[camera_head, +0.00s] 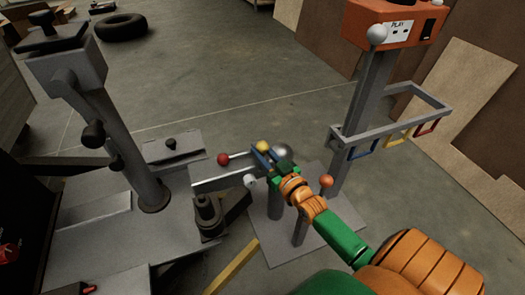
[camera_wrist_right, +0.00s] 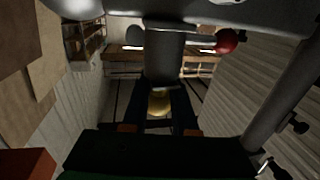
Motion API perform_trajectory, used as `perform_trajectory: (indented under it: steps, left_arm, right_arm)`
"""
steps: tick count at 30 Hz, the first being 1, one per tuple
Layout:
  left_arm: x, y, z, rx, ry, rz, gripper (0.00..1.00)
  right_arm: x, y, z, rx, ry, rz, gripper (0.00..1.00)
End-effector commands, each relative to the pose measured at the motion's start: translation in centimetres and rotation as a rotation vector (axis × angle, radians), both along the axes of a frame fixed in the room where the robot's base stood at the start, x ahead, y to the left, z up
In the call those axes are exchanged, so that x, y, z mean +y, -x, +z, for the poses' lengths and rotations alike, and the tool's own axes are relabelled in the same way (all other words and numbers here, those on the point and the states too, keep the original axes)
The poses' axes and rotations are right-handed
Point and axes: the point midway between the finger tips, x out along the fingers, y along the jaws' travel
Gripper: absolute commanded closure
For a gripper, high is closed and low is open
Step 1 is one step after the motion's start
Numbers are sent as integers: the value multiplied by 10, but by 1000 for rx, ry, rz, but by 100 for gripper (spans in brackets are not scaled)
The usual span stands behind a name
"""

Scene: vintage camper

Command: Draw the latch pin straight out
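My right gripper (camera_head: 262,158) is at the end of the grey horizontal bar (camera_head: 225,181) in the head view. A yellow ball knob (camera_head: 262,146) shows right at its fingers. In the right wrist view the yellow knob (camera_wrist_right: 158,103) sits between the two dark fingers of the right gripper (camera_wrist_right: 158,112). I cannot tell whether the fingers press on it. A grey cylinder (camera_wrist_right: 164,55) stands just beyond it. Which knob belongs to the latch pin is not clear, and no pin shaft shows at the yellow knob. My left gripper is not in view.
A red ball on a rod (camera_head: 223,159) and a pale ball (camera_head: 250,182) flank the bar. An orange ball (camera_head: 327,181) tops a post close to my right arm. A post with an orange box (camera_head: 393,22) and a hanging frame (camera_head: 400,128) stands right. Open floor lies behind.

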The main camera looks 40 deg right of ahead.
Motion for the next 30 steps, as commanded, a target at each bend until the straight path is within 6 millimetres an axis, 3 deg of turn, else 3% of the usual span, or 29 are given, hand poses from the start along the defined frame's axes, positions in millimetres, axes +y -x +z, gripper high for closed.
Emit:
perform_trajectory:
  steps: [12,25,30]
  left_arm:
    - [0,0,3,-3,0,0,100]
    - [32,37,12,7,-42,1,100]
    - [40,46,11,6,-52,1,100]
  right_arm:
    - [0,0,5,-3,0,0,100]
    - [0,0,86,-4,0,0,100]
    - [0,0,99,-2,-1,0,100]
